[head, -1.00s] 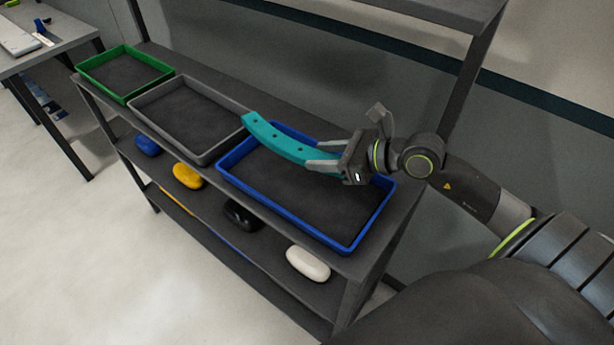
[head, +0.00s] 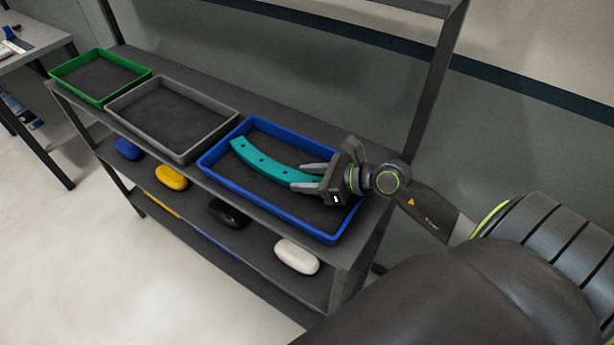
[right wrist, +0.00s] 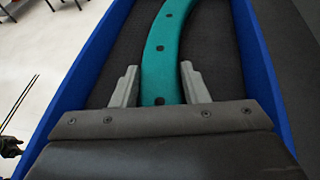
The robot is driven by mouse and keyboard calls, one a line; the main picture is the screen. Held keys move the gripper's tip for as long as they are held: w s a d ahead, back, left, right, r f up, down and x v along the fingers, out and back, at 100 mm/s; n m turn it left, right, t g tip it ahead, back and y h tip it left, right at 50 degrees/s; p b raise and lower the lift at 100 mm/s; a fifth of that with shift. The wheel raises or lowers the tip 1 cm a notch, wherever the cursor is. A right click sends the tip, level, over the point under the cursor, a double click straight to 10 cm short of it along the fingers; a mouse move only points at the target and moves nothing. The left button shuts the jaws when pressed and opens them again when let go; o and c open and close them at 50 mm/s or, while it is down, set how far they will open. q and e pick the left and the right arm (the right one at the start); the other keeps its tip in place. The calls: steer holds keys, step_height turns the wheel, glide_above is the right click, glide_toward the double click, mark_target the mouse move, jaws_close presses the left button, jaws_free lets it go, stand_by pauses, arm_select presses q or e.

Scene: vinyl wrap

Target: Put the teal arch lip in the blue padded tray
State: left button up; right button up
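The teal arch lip (head: 272,164), a curved strip with small dark holes, lies inside the blue padded tray (head: 207,166), apparently flat on its dark padding. My right gripper (head: 304,177) is over the right part of this tray, at the near end of the strip. In the right wrist view its two fingers (right wrist: 158,88) stand on either side of the teal strip (right wrist: 160,55), with slight gaps, so it looks open. The blue tray walls (right wrist: 92,62) run along both sides there.
A grey tray (head: 118,120) and a green tray (head: 62,84) stand left of the blue one on the dark shelf. Blue, yellow, black and white (head: 297,256) rounded objects sit on the lower shelf. A shelf post rises behind the right arm.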

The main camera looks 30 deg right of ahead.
steer(key=o, duration=0.4)
arm_select(q)
steer(key=shift+s+d, duration=0.2)
steer(key=shift+s, duration=0.05)
steer(key=shift+s, duration=0.1)
arm_select(e)
steer(key=shift+s, duration=0.1)
steer(key=shift+s+d+r, duration=0.2)
steer(key=shift+s+d, duration=0.2)
steer(key=shift+s, duration=0.05)
steer(key=b+v, duration=0.1)
steer(key=v, duration=0.7)
steer(key=shift+s, duration=0.1)
steer(key=shift+s+d+r, duration=0.25)
steer(key=shift+s+r, duration=0.15)
steer(key=shift+s, duration=0.05)
arm_select(q)
steer(key=shift+a+f, duration=0.1)
steer(key=shift+f, duration=0.45)
arm_select(e)
steer(key=shift+s+d+r, duration=0.15)
steer(key=shift+s+d, duration=0.2)
steer(key=shift+s, duration=0.1)
